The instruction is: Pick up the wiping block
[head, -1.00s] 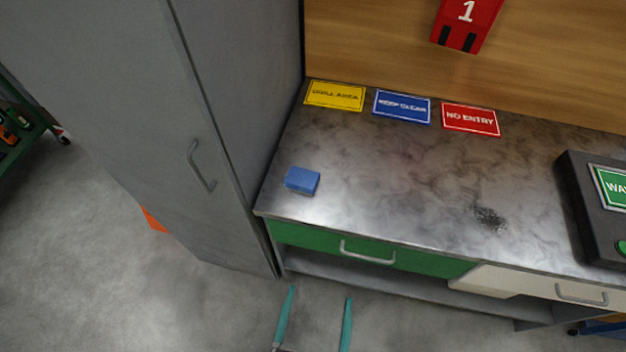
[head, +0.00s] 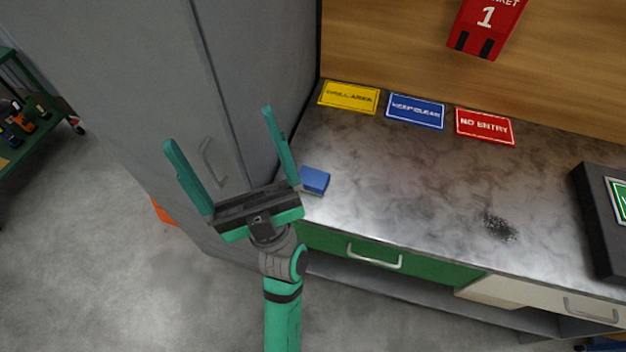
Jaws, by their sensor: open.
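The wiping block (head: 315,180) is a small blue block lying on the left end of the grey marbled worktop (head: 400,170), near its front edge. My gripper (head: 219,127) is open and empty, with two teal fingers spread wide. In the picture it is to the left of the block, in front of the grey cabinet. The palm's right end comes close to the block's left side in the picture. I cannot tell how high the gripper is above the worktop.
A tall grey cabinet (head: 120,100) borders the worktop on the left. Yellow (head: 349,97), blue (head: 416,111) and red (head: 485,127) signs lie along the back. A dark smudge (head: 498,226) and a black box (head: 597,215) are to the right. The worktop's middle is clear.

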